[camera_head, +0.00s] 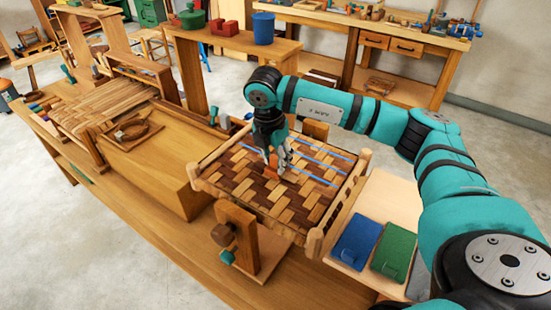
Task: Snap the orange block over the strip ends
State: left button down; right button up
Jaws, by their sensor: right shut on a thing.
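My right arm comes in from the right and reaches over the woven bark seat (245,190). My right gripper (275,162) points down near the middle of the seat and is shut on the orange block (272,172). The block is small and partly hidden by the fingers. It is at or just above the weave; I cannot tell whether it touches. Light and dark strips cross in the seat, and several blue strips (318,147) run across its far right part. The strip ends under the block are hidden. My left gripper is not in view.
A blue pad (356,240) and a green pad (394,252) lie on a pale board right of the seat. A wooden clamp block (240,238) stands at the seat's front. Strips (105,100) lie at the bench's left. A shelf behind holds a blue bucket (263,28).

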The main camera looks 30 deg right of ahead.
aim_at(276, 157)
jog(key=shift+f, duration=0.1)
jog(key=o, duration=1.6)
jog(key=shift+r, duration=0.2)
jog(key=shift+r+p, duration=2)
jog(key=shift+r, duration=1.35)
jog(key=shift+c, duration=0.3)
